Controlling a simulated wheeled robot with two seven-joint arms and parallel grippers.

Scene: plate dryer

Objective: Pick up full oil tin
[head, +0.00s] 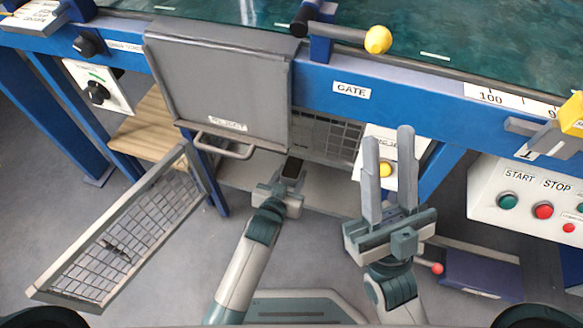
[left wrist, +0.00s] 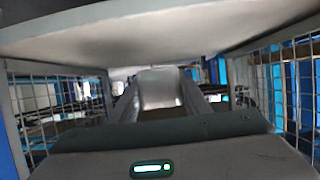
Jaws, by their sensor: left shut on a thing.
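My left gripper (head: 290,174) reaches in under the grey box front, into the low mesh-walled space below the bench. In the left wrist view, its two fingers are closed on a pale grey, block-shaped thing, seemingly the oil tin (left wrist: 160,88). Its far side and any label are hidden, and I cannot tell whether it is full. In the head view the tin cannot be made out clearly. My right gripper (head: 391,170) is open and empty, fingers pointing up, in front of the bench to the right.
A mesh door (head: 122,240) stands swung open at the left. The grey box front (head: 218,80) with a handle hangs above my left gripper. In the left wrist view, a pale panel (left wrist: 150,35) is close overhead and mesh walls flank both sides. A start/stop panel (head: 530,208) is at the right.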

